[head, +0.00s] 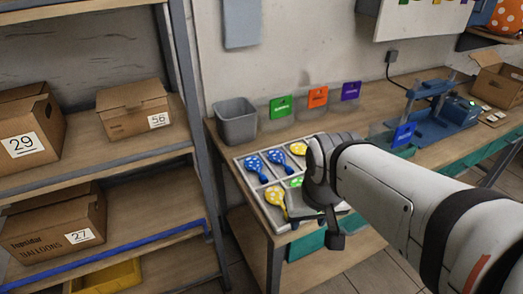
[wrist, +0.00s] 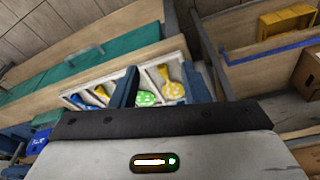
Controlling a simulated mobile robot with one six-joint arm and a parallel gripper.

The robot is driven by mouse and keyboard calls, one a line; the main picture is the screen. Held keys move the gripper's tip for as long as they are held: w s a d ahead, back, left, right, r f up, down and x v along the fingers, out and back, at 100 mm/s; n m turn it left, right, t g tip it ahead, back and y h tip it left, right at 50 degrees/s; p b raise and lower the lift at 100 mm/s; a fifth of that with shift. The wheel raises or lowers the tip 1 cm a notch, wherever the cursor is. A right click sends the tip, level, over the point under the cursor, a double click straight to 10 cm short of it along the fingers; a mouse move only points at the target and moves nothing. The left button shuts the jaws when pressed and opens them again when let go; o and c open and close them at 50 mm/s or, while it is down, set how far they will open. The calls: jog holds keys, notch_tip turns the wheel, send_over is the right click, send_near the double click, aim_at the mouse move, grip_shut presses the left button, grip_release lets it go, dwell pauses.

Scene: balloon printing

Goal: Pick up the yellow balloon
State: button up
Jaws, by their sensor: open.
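A yellow balloon (head: 275,197) with pale spots lies in a front-left compartment of the divided tray (head: 243,171). In the wrist view this yellow balloon (wrist: 171,86) shows between my fingers, nearer the right one, beside a spotted green balloon (wrist: 146,98). A second yellow balloon (head: 299,148) lies in the back row. My gripper (wrist: 163,84) is open and empty, its two blue-grey fingers spread apart. In the head view my gripper (head: 328,222) hangs over the tray's right side and hides part of it. Its height above the balloons is hard to tell.
Two blue balloons (head: 256,165) lie in the tray's back row. A grey bin (head: 236,121) stands behind the tray. Green, orange and purple cards (head: 317,97) stand along the wall. A blue press (head: 440,115) is at the right. A shelf with boxes (head: 29,140) stands left.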

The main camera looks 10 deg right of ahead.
jog(key=shift+o, duration=0.6)
jog(key=shift+w, duration=0.3)
jog(key=n+g+p, duration=0.3)
jog(key=p, duration=0.1)
send_near(280, 202)
jog(key=s, duration=0.1)
jog(key=s+d, duration=0.1)
jog(key=s, duration=0.1)
jog(key=s+d, duration=0.1)
jog(key=s, duration=0.1)
jog(key=shift+w+f, duration=0.2)
jog(key=shift+f, duration=0.55)
jog(key=f, duration=0.2)
jog(key=f+p, duration=0.1)
jog(key=f, duration=0.4)
jog(key=shift+s+a, duration=0.1)
jog(key=shift+a, duration=0.2)
jog(key=shift+c, duration=0.6)
jog(key=c, duration=0.7)
